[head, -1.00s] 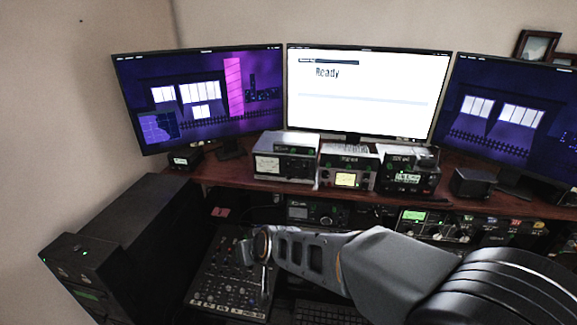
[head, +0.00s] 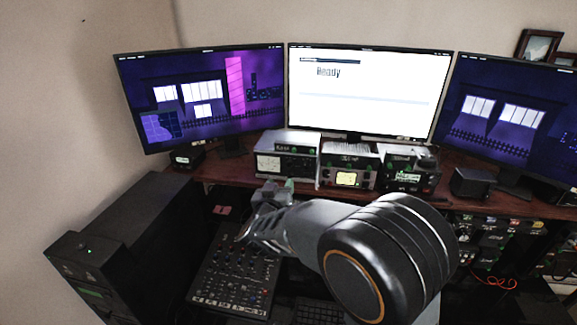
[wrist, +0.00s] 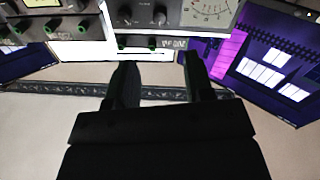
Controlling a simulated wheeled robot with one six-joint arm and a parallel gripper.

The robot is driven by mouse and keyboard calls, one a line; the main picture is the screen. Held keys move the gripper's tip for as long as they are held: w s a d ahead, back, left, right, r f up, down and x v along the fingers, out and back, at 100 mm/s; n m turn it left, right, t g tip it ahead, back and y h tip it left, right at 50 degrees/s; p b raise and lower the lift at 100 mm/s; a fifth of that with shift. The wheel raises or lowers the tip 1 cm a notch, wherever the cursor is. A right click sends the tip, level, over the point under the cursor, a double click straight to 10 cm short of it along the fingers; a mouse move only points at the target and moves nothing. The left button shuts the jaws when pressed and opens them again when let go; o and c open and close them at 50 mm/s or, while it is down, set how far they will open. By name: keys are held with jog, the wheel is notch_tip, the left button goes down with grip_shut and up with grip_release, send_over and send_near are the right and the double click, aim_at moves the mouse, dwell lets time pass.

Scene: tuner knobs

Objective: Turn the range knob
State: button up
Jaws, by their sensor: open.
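My gripper (head: 272,190) is in front of the shelf, just below the left grey radio unit (head: 287,163). In the wrist view my gripper (wrist: 158,68) has its two dark fingers apart with nothing between them. Beyond the fingertips there is a grey panel with a meter (wrist: 209,11) and two dark knobs, one at the centre (wrist: 159,18) and one to its left (wrist: 127,17). The fingers are apart from these knobs. The labels are too small to read, so I cannot tell which knob is the range knob.
The middle unit with a lit yellow meter (head: 347,179) and the right black unit (head: 409,172) stand beside it. Monitors stand behind. A mixer (head: 228,279) lies below my arm. A black case (head: 130,235) stands at the left.

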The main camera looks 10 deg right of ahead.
aim_at(289, 165)
jog(key=p+x, duration=0.2)
jog(key=x, duration=0.8)
jog(key=shift+w, duration=0.3)
grip_shut()
